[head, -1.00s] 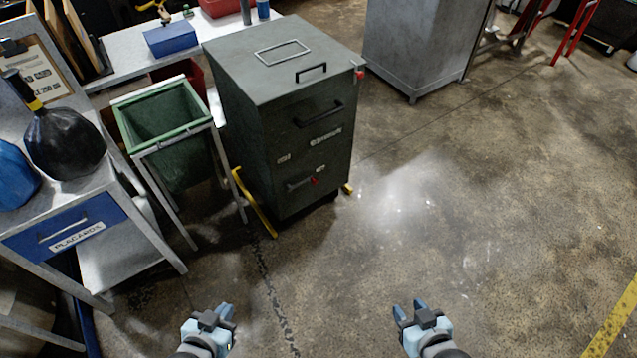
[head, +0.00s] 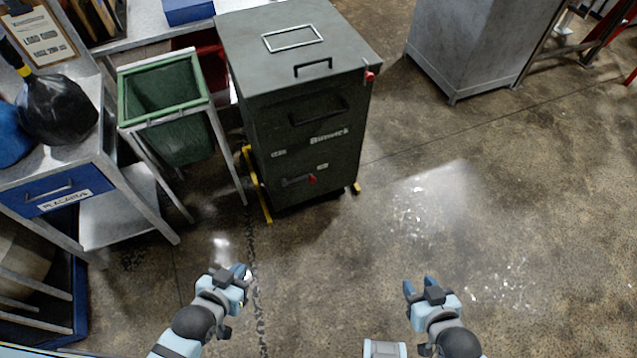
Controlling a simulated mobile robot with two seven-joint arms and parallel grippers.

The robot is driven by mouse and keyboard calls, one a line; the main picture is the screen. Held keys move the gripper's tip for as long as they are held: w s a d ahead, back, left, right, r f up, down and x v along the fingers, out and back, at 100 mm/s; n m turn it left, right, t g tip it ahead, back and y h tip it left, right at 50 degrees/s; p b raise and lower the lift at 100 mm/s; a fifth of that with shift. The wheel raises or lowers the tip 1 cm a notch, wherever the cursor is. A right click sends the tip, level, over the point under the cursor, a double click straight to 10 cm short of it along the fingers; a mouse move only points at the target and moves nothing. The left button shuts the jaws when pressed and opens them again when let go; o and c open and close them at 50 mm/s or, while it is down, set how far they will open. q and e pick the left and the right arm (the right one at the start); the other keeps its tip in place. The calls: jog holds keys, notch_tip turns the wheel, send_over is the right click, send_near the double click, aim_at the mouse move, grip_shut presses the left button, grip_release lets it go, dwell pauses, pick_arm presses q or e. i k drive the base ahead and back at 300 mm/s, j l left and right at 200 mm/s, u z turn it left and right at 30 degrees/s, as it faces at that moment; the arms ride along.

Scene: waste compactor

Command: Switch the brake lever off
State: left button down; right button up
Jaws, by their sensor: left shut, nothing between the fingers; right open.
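The dark green waste compactor (head: 310,110) stands upright on the floor at the upper middle in the head view. A small dark lever with a red tip (head: 312,180) sits low on its front. A red part (head: 370,76) sits at its top right edge. A yellow bar (head: 256,184) runs along its lower left side, with a small yellow piece (head: 356,188) at its lower right. I cannot tell for sure which part is the brake lever. My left gripper (head: 240,273) is shut and empty, in front of the compactor. My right gripper (head: 419,286) is open and empty, further right. Neither touches the compactor.
A green bin in a metal frame (head: 124,100) stands left of the compactor. A metal table with a blue drawer (head: 60,191) and black and blue bags is at far left. A grey cabinet (head: 470,50) stands at upper right. The floor in front and right is clear.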

aim_at(284, 182)
jog(key=i+l+u, duration=0.1)
jog(key=l, duration=0.25)
jog(key=i+l, duration=0.2)
jog(key=l, duration=0.2)
jog(key=i+l+u, duration=0.15)
jog(key=l, duration=0.2)
jog(key=i+l, duration=0.15)
jog(key=l, duration=0.25)
jog(key=u, duration=0.05)
